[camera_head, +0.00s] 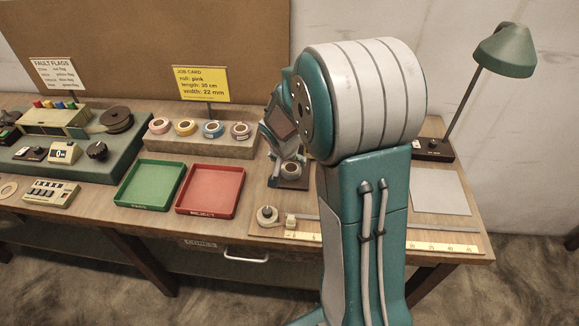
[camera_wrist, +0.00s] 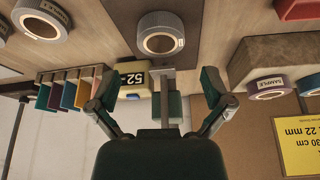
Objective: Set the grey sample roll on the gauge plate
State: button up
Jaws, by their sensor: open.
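In the wrist view, which shows the bench upside down, my gripper (camera_wrist: 160,80) is open and empty, its fingers spread wide. A pale grey roll (camera_wrist: 146,22) with a small label lies apart from the fingers. A roll also shows below my wrist in the head view (camera_head: 291,170). Another grey roll (camera_wrist: 42,20), marked as a sample, lies at the wrist view's upper left. A yellowish gauge block (camera_wrist: 132,79) with a number display is seen between the fingers.
A rack (camera_head: 190,143) holds several coloured rolls. Green (camera_head: 150,206) and red (camera_head: 210,211) trays lie left of my arm. A small roll (camera_head: 267,215) is near the front ruler (camera_head: 450,246). A lamp (camera_head: 480,90) stands right. My arm hides the bench's middle.

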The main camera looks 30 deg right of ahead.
jog(key=s+a+r+n+t, duration=0.1)
jog(key=s+a+r+n, duration=0.15)
jog(key=s+r, duration=0.35)
jog(key=s+a+r+n, duration=0.1)
jog(key=s+a+r, duration=0.3)
jog(key=r, duration=0.4)
jog(key=s+a+r+n+y, duration=0.1)
jog(key=s+a+r+n, duration=0.1)
jog(key=s, duration=0.4)
jog(key=s+a+r+n+t+y, duration=0.1)
jog(key=s+a+r+n+y, duration=0.1)
jog(key=s, duration=0.5)
jog(key=shift+s+a+r+n, duration=0.25)
jog(key=shift+a+n, duration=0.2)
jog(key=shift+a, duration=0.7)
